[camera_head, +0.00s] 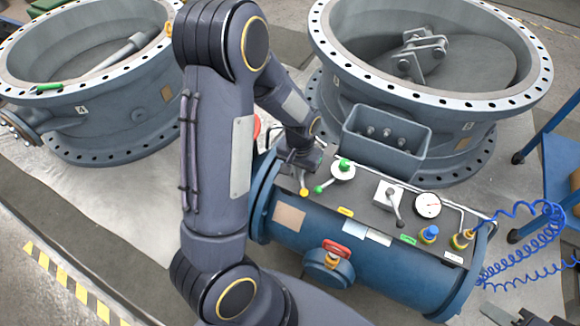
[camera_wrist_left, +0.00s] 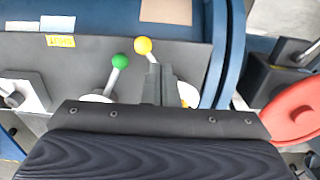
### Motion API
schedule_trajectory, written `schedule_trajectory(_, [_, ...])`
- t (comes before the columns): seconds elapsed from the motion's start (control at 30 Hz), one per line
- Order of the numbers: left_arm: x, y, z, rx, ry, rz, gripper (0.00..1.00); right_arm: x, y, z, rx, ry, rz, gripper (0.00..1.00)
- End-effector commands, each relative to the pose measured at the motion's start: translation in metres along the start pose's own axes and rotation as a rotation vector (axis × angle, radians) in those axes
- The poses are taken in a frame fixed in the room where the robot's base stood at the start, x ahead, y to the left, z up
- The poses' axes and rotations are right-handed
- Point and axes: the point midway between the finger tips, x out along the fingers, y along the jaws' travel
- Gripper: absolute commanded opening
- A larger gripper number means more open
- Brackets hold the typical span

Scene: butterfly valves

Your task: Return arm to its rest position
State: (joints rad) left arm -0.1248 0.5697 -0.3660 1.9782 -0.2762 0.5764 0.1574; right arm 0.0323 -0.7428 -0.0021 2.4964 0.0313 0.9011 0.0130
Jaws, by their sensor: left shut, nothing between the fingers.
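My left arm (camera_head: 216,160) rises from the bottom of the head view, bends, and reaches down to the blue tank's control panel. My left gripper (camera_head: 301,166) is at the panel's left end; its fingers are small and partly hidden there. In the left wrist view the gripper (camera_wrist_left: 158,88) is shut and empty. Its fingertips are close to a lever with a yellow ball (camera_wrist_left: 143,45) and a lever with a green ball (camera_wrist_left: 119,60). I cannot tell whether they touch the yellow one.
The blue tank (camera_head: 310,240) carries a gauge (camera_head: 428,205), a red-handled valve (camera_head: 335,248) and an open grey box (camera_head: 388,140). Large flanged valve bodies stand at left (camera_head: 120,110) and right (camera_head: 450,130). Coiled blue hoses (camera_head: 530,235) hang at the right.

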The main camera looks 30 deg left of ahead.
Motion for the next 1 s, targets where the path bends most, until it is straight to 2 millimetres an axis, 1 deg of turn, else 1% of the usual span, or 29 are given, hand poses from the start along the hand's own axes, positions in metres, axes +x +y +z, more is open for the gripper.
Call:
schedule_trajectory(0.37, [0.001, 0.000, 0.000, -0.001, -0.001, 0.000, 0.00, 0.001, 0.000, 0.000, 0.000, 0.000, 0.000, 0.36])
schedule_trajectory(0.47, [-0.007, 0.000, 0.002, -0.009, 0.009, 0.013, 0.00, 0.001, 0.000, 0.000, 0.000, 0.000, 0.000, 0.36])
schedule_trajectory(0.57, [-0.028, 0.002, 0.007, -0.028, 0.036, 0.053, 0.00, 0.000, 0.000, 0.000, 0.000, 0.000, 0.000, 0.36])
schedule_trajectory(0.67, [-0.062, 0.006, 0.021, -0.054, 0.080, 0.118, 0.00, 0.000, 0.000, 0.000, 0.000, 0.000, 0.000, 0.36])
schedule_trajectory(0.7, [-0.077, 0.008, 0.028, -0.062, 0.100, 0.146, 0.00, 0.001, 0.000, 0.000, 0.000, 0.000, 0.000, 0.36])
schedule_trajectory(0.8, [-0.111, 0.013, 0.049, -0.076, 0.153, 0.214, 0.00, 0.001, 0.000, 0.000, 0.000, 0.000, 0.000, 0.36])
schedule_trajectory(0.9, [-0.141, 0.018, 0.074, -0.079, 0.208, 0.271, 0.00, 0.001, 0.000, 0.000, 0.000, 0.000, 0.000, 0.36])
schedule_trajectory(1.0, [-0.165, 0.023, 0.100, -0.076, 0.265, 0.317, 0.00, 0.001, 0.000, 0.000, 0.000, 0.000, 0.000, 0.36])
